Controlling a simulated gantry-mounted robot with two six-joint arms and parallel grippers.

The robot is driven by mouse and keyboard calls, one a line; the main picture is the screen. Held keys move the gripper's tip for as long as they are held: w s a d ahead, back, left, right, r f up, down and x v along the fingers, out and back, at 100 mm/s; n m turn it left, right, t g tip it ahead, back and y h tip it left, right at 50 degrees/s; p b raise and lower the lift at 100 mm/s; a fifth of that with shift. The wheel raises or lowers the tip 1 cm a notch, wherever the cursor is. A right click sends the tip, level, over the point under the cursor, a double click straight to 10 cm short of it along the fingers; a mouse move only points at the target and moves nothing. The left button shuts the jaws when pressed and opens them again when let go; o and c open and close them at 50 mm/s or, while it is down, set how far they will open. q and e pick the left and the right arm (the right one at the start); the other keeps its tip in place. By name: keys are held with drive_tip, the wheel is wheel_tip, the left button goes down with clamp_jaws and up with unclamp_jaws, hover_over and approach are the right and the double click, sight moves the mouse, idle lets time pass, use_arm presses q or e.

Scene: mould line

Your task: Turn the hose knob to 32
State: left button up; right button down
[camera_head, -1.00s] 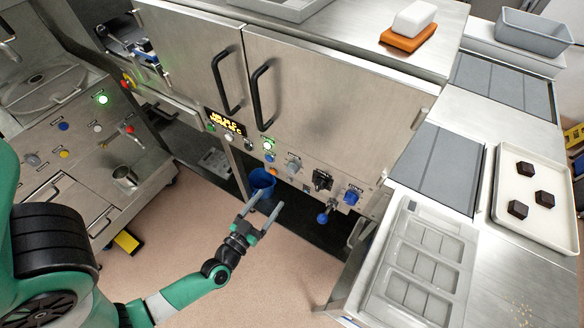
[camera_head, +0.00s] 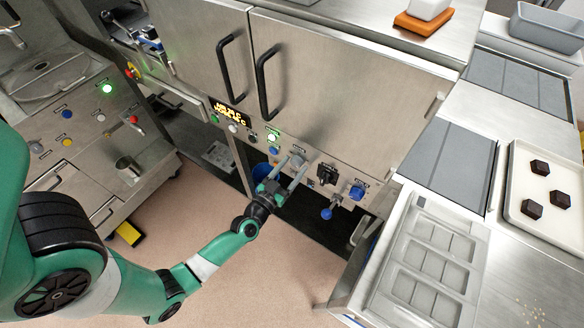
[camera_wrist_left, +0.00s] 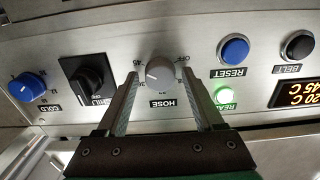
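The hose knob (camera_wrist_left: 160,73) is a round grey dial on the steel panel, with the label HOSE below it, upside down in the left wrist view. Small marks surround it, with what reads as OFF at upper right; its exact setting is too small to read. It also shows in the head view (camera_head: 297,160). My left gripper (camera_head: 287,170) is open just in front of it. In the left wrist view the fingertips (camera_wrist_left: 162,75) stand on either side of the knob, with gaps visible; contact is not evident. My right gripper is out of view.
Beside the knob are a black switch (camera_wrist_left: 88,80), a blue COLD knob (camera_wrist_left: 27,87), a blue RESET button (camera_wrist_left: 234,50), a lit green button (camera_wrist_left: 226,96) and a black BELT button (camera_wrist_left: 298,46). A blue bucket (camera_head: 262,171) stands below the panel.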

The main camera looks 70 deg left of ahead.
use_arm(q)
clamp_jaws()
idle(0.3)
drive_tip(key=n, duration=0.5)
drive_tip(key=shift+n, duration=0.3)
drive_tip(key=n, duration=0.6)
drive_tip(key=n+b, duration=0.1)
drive_tip(key=n, duration=0.5)
drive_tip(key=shift+n, duration=0.4)
drive_tip(key=n, duration=0.5)
drive_tip(key=shift+r+b, duration=0.15)
drive_tip(key=shift+b, duration=0.2)
drive_tip(key=shift+n, duration=0.3)
